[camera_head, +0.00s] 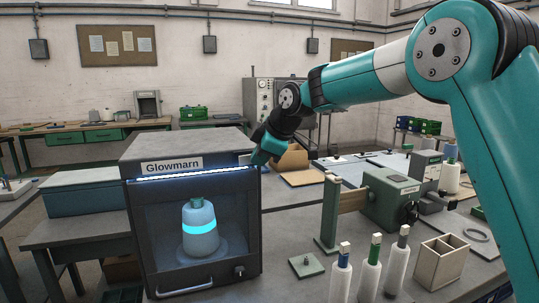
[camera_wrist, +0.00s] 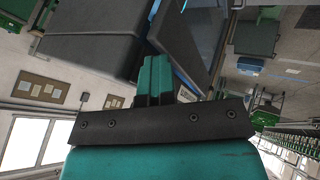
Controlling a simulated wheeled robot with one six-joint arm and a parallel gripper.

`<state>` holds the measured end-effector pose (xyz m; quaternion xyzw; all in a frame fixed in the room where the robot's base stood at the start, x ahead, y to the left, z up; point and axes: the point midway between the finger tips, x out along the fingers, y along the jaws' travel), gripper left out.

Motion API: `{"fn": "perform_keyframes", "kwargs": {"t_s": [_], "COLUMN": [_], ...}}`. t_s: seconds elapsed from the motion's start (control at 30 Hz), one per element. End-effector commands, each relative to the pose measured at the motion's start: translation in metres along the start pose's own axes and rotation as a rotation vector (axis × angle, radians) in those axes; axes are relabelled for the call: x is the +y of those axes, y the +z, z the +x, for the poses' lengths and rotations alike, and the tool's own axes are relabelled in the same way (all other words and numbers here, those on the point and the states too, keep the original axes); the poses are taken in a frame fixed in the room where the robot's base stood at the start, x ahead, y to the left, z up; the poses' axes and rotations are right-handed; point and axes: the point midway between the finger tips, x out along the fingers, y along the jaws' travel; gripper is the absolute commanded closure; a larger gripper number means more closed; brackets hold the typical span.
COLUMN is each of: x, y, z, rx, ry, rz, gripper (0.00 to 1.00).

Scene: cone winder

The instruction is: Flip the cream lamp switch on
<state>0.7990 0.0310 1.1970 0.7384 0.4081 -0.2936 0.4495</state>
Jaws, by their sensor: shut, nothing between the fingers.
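The dark grey Glowmarn lamp cabinet (camera_head: 190,146) stands on the bench at left, with a bright strip (camera_head: 195,173) lit under its hood. A small pale piece, likely the cream switch (camera_head: 244,159), shows at the right end of the hood front, partly hidden by my gripper; its position cannot be read. My gripper (camera_head: 256,157) is shut and empty at the hood's upper right corner, close to that piece; whether they touch is unclear. In the wrist view my shut teal fingers (camera_wrist: 154,70) point towards the dark cabinet.
A bottle with a glowing cyan band (camera_head: 200,228) stands inside the cabinet. A handle (camera_head: 185,287) and a dark knob (camera_head: 239,271) are on the lower front. A green winder (camera_head: 392,197), several yarn cones, and a wooden divided box (camera_head: 440,262) occupy the bench at right.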

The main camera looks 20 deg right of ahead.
Motion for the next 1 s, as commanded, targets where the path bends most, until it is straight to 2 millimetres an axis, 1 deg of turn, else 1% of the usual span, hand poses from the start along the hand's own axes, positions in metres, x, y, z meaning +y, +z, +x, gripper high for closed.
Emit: {"fn": "perform_keyframes", "kwargs": {"t_s": [0.03,0.5,0.87,1.0], "x": [-0.002,-0.012,-0.013,-0.023], "y": [-0.005,-0.013,-0.014,-0.016], "z": [0.002,0.002,0.001,0.0], "rx": [0.01,0.008,0.007,0.01], "ry": [-0.002,-0.001,-0.001,-0.002], "rz": [-0.009,-0.006,-0.006,-0.009], "gripper": [1.0,1.0,1.0,1.0]}}
